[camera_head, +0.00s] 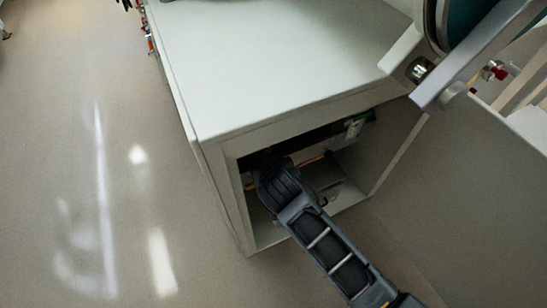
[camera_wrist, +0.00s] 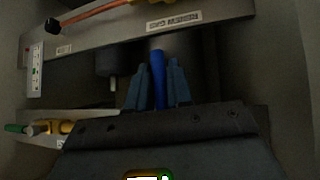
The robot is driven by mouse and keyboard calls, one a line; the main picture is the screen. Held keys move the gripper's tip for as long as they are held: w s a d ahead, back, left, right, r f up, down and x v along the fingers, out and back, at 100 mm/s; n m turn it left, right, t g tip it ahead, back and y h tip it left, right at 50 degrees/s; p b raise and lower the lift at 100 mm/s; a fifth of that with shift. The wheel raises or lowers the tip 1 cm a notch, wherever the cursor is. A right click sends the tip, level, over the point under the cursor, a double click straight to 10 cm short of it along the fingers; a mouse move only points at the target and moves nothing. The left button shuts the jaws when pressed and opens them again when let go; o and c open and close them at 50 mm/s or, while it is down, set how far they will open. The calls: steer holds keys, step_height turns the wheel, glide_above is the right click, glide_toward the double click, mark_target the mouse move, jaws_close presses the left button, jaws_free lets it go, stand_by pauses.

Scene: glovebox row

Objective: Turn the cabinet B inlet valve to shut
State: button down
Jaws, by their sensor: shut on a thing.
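In the wrist view a blue lever (camera_wrist: 158,72) points toward me, below a label strip on a grey panel. My gripper (camera_wrist: 157,88) is shut on this lever, with one finger on each side of it. The lever looks like a valve handle, but I cannot read which cabinet or valve it belongs to. In the head view my arm reaches into the open lower bay of a white cabinet (camera_head: 270,65). My fingers and the lever are hidden inside that bay.
A dark cylinder (camera_wrist: 112,63) hangs left of the lever. A green and yellow fitting (camera_wrist: 45,128) is at lower left. The bay walls are close around my arm; the floor (camera_head: 90,190) left is clear.

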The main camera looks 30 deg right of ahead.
steer(key=shift+a+y+p, duration=0.3)
steer(key=shift+y, duration=0.1)
steer(key=shift+f+m, duration=0.1)
steer(key=shift+m, duration=0.2)
steer(key=c, duration=1.1)
jaws_free()
steer(key=shift+c, duration=0.2)
steer(key=shift+s, duration=0.1)
steer(key=p+v, duration=0.1)
steer(key=v, duration=0.6)
steer(key=shift+s+r, duration=0.25)
steer(key=shift+r, duration=0.05)
